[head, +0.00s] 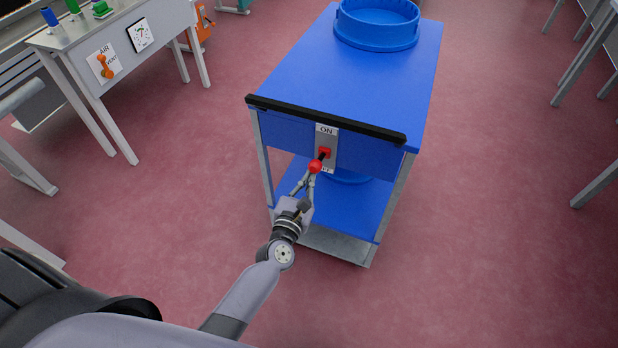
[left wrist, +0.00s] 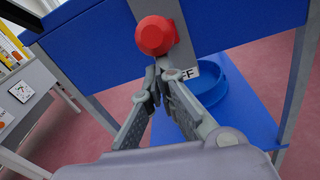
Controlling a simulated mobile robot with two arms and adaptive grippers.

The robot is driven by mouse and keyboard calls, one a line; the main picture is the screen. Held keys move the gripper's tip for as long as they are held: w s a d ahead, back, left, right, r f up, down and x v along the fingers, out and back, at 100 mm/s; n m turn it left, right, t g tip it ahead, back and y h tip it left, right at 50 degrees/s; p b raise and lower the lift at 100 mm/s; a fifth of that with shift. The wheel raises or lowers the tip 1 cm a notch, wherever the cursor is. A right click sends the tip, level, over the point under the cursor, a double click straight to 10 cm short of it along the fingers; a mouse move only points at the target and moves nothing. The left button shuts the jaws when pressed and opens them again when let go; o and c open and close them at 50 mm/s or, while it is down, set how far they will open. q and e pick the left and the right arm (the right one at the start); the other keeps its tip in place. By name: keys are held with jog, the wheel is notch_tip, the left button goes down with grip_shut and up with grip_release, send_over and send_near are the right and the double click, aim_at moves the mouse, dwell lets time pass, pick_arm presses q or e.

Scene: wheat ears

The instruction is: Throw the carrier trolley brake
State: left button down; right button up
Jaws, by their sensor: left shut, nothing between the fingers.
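The blue carrier trolley (head: 380,70) stands ahead of me, its black handle bar (head: 330,119) towards me. On its front panel is a grey brake plate (head: 333,143) marked ON at the top; in the left wrist view the letters FF show at its lower end. The brake lever (head: 325,153) has a red knob (head: 316,166) sticking out towards me, in the lower half of the plate. The knob also shows large in the left wrist view (left wrist: 156,36). My left gripper (head: 310,176) is shut and empty, its fingertips just below the knob; I cannot tell whether they touch it. My right gripper is out of view.
A blue round tub (head: 376,24) stands on the trolley top, and another blue round thing (left wrist: 212,85) is on its lower shelf. A grey bench (head: 105,50) with an orange AIR lever is at the left. Red floor is clear to the trolley's right.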

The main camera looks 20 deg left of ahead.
pick_arm(q)
jog(key=shift+r+p, duration=0.3)
jog(key=shift+r, duration=0.75)
